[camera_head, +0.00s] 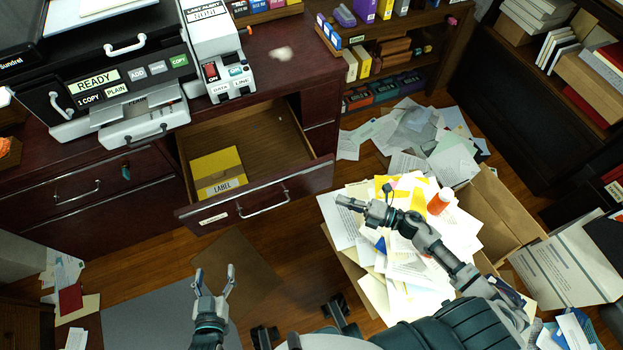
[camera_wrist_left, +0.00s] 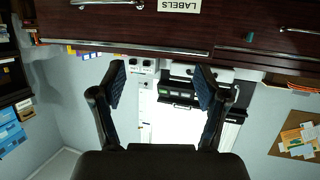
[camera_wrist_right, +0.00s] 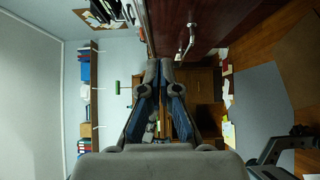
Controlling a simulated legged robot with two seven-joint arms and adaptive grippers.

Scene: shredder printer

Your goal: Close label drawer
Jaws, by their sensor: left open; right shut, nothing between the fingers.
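The label drawer (camera_head: 261,203) is pulled open from the dark wood cabinet in the head view. A yellow packet marked LABEL (camera_head: 218,172) lies inside at its left. The drawer front has a metal handle (camera_head: 264,206). In the left wrist view the LABELS plate (camera_wrist_left: 180,6) shows on a dark front at the top. My left gripper (camera_head: 213,270) is open and empty, below and in front of the drawer, apart from it. My right gripper (camera_head: 343,202) is shut and empty, to the right of the drawer front. It also shows in the right wrist view (camera_wrist_right: 160,68).
A printer (camera_head: 118,85) and a shredder-like white device (camera_head: 216,45) stand on the cabinet top. An open cardboard box (camera_head: 492,205) heaped with papers is at the right, below my right arm. Floor in front of the drawer is mostly clear. Papers lie scattered near the shelves.

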